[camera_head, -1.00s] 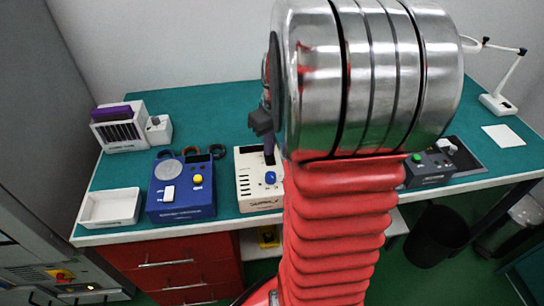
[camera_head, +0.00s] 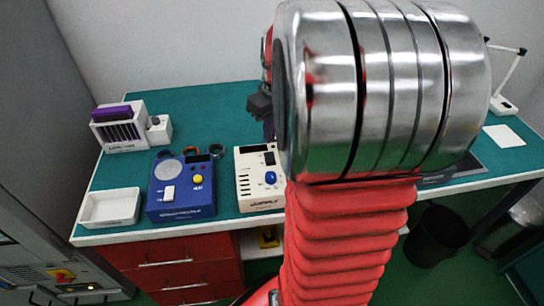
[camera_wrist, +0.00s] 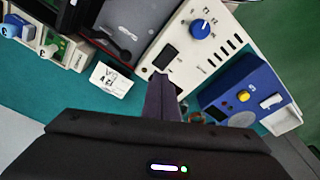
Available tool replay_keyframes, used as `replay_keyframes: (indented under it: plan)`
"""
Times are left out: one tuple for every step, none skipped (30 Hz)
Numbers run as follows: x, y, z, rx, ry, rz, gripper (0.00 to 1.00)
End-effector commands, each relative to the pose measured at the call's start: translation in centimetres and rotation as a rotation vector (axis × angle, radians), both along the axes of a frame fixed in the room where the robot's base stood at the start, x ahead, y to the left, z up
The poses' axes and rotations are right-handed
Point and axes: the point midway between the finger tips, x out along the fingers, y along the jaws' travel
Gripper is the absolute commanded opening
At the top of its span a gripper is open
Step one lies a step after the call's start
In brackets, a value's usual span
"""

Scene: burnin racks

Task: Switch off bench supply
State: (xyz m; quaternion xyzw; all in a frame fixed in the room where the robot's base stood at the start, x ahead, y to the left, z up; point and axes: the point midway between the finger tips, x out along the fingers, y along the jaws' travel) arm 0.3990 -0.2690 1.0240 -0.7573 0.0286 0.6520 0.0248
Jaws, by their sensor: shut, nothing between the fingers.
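The bench supply (camera_head: 246,186) is a cream box marked SUPPLY near the front edge of the bench, with a blue knob (camera_head: 270,178) and a dark window on top. In the wrist view the supply (camera_wrist: 222,50) lies tilted beyond my fingers, with its knob (camera_wrist: 200,29) at the top and dark rectangles on its face. My gripper (camera_wrist: 163,80) is shut and empty, its fingertips overlapping the supply's near edge in the picture. I cannot tell whether they touch it. In the head view my arm hides the supply's right side and most of my gripper (camera_head: 267,130).
A blue box (camera_head: 181,202) with a yellow button and white switch stands left of the supply. A white tray (camera_head: 110,222) and a slotted rack (camera_head: 119,137) are further left.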

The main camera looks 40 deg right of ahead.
Motion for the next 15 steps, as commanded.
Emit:
replay_keyframes:
  plan:
    - [0.0,0.0,0.3,-0.001,-0.001,0.000,0.00]
    - [0.1,-0.1,0.5,-0.001,-0.002,0.000,0.00]
    - [0.1,-0.1,0.7,-0.002,-0.002,0.000,0.00]
    - [0.1,-0.1,0.9,-0.001,-0.002,0.000,0.00]
    - [0.0,0.0,1.1,-0.001,-0.002,0.000,0.00]
    - [0.0,0.0,1.3,-0.001,-0.001,0.000,0.00]
    - [0.0,0.0,1.4,-0.001,-0.001,0.000,0.00]
    - [0.0,0.0,1.6,-0.001,-0.001,0.000,0.00]
    - [0.0,0.0,1.8,-0.001,-0.002,0.000,0.00]
    - [0.0,0.0,2.0,-0.001,-0.002,-0.001,0.00]
    - [0.0,0.0,2.1,-0.001,-0.002,0.000,0.00]
    - [0.0,0.0,2.2,-0.001,-0.001,-0.001,0.00]
    - [0.0,0.0,2.2,-0.001,-0.001,-0.001,0.00]
    - [0.0,0.0,2.2,-0.001,-0.001,-0.001,0.00]
    - [0.0,0.0,2.2,-0.001,-0.001,-0.001,0.00]
